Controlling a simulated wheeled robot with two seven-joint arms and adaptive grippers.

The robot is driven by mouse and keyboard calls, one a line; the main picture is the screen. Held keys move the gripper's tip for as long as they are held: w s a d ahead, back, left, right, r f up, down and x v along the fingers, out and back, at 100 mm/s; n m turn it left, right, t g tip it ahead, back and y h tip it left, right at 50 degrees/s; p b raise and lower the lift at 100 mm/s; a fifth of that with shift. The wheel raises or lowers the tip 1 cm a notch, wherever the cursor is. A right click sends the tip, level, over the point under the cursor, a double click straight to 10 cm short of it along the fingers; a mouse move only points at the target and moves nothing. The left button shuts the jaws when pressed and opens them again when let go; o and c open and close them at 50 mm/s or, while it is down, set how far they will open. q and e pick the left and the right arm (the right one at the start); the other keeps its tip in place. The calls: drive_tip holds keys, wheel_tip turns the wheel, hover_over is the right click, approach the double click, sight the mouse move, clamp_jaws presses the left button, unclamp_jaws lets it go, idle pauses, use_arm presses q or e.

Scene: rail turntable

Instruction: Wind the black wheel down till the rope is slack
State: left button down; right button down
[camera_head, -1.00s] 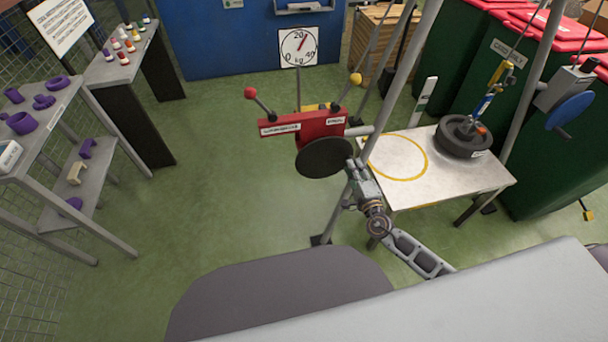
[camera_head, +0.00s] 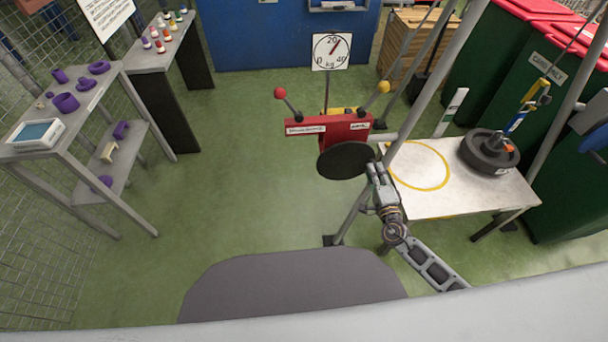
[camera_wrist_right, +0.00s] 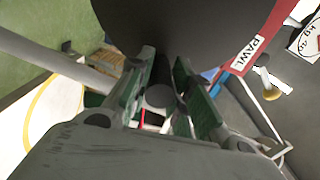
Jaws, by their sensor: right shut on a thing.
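The black wheel (camera_head: 346,160) is a flat disc on the front of the red winch box (camera_head: 328,126); it also fills the top of the right wrist view (camera_wrist_right: 185,25). My right gripper (camera_head: 375,172) is at the wheel's right edge. In the right wrist view its fingers (camera_wrist_right: 160,92) are shut around a short grey round handle by the wheel. A black weight (camera_head: 488,152) rests on the white table (camera_head: 480,202), right of the yellow ring. A yellow and blue hook (camera_head: 525,105) hangs on the rope above it. I cannot tell if the rope is slack. My left gripper is not in view.
A red-knobbed lever (camera_head: 286,102) and a yellow-knobbed lever (camera_head: 378,94) stand up from the winch. A kg dial (camera_head: 332,51) shows its needle right of 20. Grey frame poles rise beside my right arm. Shelves (camera_head: 62,150) stand left, with open green floor between.

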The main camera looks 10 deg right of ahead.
drive_tip(key=shift+w+a+r+n+p, duration=0.1)
drive_tip(key=shift+r+n+p, duration=0.7)
drive_tip(key=shift+p, duration=0.65)
drive_tip(key=shift+w+a+r+n+p, duration=0.1)
drive_tip(key=shift+r+n+p, duration=0.7)
drive_tip(key=shift+p, duration=0.6)
idle(0.5)
drive_tip(key=shift+a+r+n+p, duration=0.4)
drive_tip(key=shift+r+n+p, duration=0.35)
drive_tip(key=shift+n+p, duration=0.8)
idle(0.5)
drive_tip(key=shift+s+a+r+n+p, duration=0.1)
drive_tip(key=shift+a+r+n+p, duration=0.4)
drive_tip(key=shift+p, duration=1.25)
drive_tip(key=shift+a+r+n+p, duration=0.2)
drive_tip(key=shift+n+p, duration=0.25)
drive_tip(key=shift+p, duration=0.65)
